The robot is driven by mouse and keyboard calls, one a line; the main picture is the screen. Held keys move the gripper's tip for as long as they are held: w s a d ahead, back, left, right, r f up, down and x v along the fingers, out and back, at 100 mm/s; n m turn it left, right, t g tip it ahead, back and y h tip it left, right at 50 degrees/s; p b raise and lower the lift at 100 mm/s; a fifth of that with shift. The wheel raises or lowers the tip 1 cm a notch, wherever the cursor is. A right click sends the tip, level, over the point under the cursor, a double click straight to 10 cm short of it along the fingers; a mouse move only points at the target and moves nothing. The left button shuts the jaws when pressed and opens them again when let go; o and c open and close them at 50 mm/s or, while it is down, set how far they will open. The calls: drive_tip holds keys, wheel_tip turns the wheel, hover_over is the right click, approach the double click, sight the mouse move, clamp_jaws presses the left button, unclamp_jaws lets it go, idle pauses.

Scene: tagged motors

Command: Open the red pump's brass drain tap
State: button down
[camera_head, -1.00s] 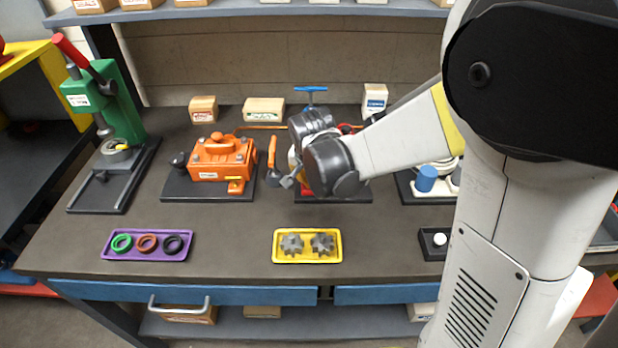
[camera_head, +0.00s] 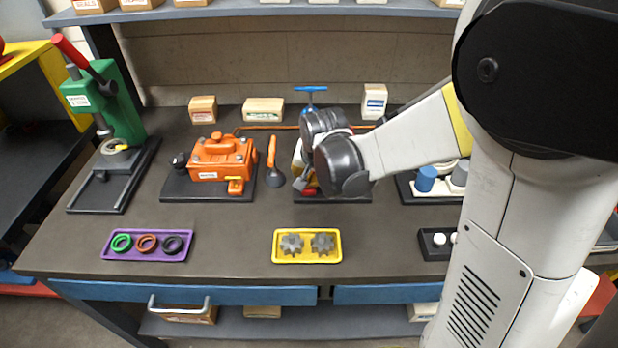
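The pump on the black base plate (camera_head: 345,199) right of the table's middle is mostly hidden behind my arm. A small red part (camera_head: 310,192) shows low beside my gripper, and a yellowish part shows to its left. I cannot make out the brass drain tap for certain. My gripper (camera_head: 302,184) points down at the pump's front left side, close to the red part. Its fingers are small and partly covered, so I cannot tell whether they are open, shut or touching anything.
An orange motor (camera_head: 222,158) sits on a plate to the left. An orange-handled tool (camera_head: 272,162) stands between motor and pump. A blue T-handle (camera_head: 311,89) rises behind my wrist. A yellow tray (camera_head: 307,259) with gears and a purple tray (camera_head: 147,257) with rings lie in front.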

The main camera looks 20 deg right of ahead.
drive_tip(key=shift+n+y, duration=0.5)
drive_tip(key=shift+n, duration=0.8)
idle(2.6)
idle(0.4)
drive_tip(key=c, duration=1.8)
unclamp_jaws()
drive_tip(key=shift+w, duration=0.1)
drive_tip(key=shift+o, duration=0.2)
drive_tip(key=v, duration=1.2)
